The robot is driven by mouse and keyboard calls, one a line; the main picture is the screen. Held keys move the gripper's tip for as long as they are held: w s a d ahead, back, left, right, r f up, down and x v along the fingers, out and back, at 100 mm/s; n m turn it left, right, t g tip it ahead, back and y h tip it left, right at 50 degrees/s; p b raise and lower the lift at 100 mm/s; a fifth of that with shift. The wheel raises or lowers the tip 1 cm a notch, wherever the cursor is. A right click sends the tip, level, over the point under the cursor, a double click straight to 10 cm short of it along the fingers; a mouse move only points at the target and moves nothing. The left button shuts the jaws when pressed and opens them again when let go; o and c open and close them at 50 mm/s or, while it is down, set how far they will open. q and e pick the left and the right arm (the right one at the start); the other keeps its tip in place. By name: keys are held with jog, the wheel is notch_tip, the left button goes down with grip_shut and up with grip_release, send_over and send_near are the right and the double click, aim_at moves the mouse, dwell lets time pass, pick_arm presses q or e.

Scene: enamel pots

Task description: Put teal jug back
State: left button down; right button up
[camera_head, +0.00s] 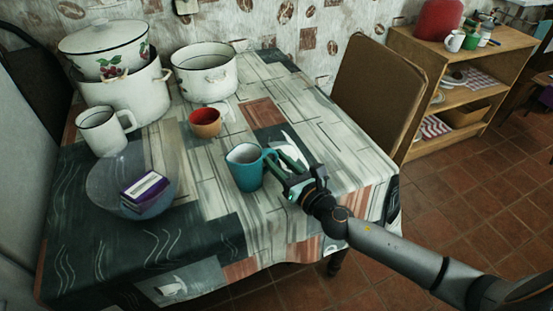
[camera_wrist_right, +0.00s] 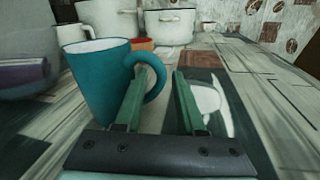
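The teal jug (camera_head: 245,167) stands upright on the table, its handle turned right, toward my right gripper. In the wrist view the jug (camera_wrist_right: 98,85) is at the left. My right gripper (camera_head: 283,160) is open at the handle, its fingers apart. In the wrist view (camera_wrist_right: 160,72) the left finger overlaps the handle loop; the right finger is to the right of the handle, over the cloth. I cannot tell whether the left finger passes through the loop or touches it. My left gripper is not in view.
A red-orange cup (camera_head: 205,123) stands behind the jug. A glass bowl (camera_head: 105,190) with a purple box (camera_head: 145,188) is at left. A white mug (camera_head: 104,132) and white enamel pots (camera_head: 205,72) stand farther back. A chair (camera_head: 375,95) is at right, before a wooden shelf (camera_head: 462,62). The table's right part is clear.

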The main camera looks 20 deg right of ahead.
jog(key=shift+r, duration=0.25)
jog(key=shift+s+d+f, duration=0.1)
jog(key=shift+s+f, duration=0.05)
jog(key=shift+s, duration=0.1)
jog(key=b+v, duration=0.1)
jog(key=v, duration=0.9)
jog(key=shift+s+d, duration=0.1)
jog(key=shift+s, duration=0.6)
